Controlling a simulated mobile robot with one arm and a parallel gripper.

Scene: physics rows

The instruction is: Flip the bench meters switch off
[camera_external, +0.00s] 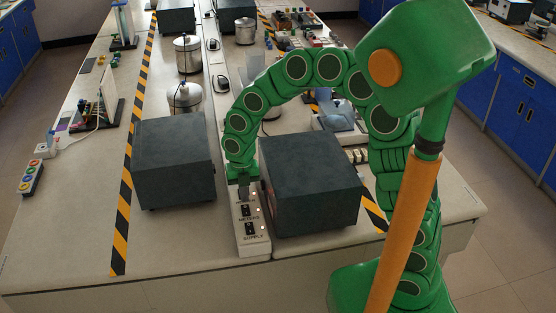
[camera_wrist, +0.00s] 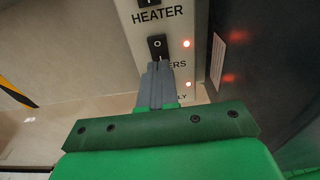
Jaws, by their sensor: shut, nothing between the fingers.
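The white switch panel (camera_external: 252,238) stands between two dark boxes at the bench's front edge, with METERS and SUPPLY labels readable. In the wrist view, the black meters switch (camera_wrist: 157,43) shows an O mark and sits above a label ending in "ERS". A red light (camera_wrist: 186,44) glows beside it. My gripper (camera_wrist: 158,67) is shut and empty, its grey fingertips at the lower edge of the switch and over part of the label. Contact cannot be told. In the external view my gripper (camera_external: 243,191) points down at the panel and hides its far part.
The HEATER label (camera_wrist: 160,15) lies just above the meters switch. A second red light (camera_wrist: 188,84) glows lower down. Dark boxes stand close by on the left (camera_external: 174,160) and right (camera_external: 310,183) of the panel. Metal pots (camera_external: 185,97) stand farther back.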

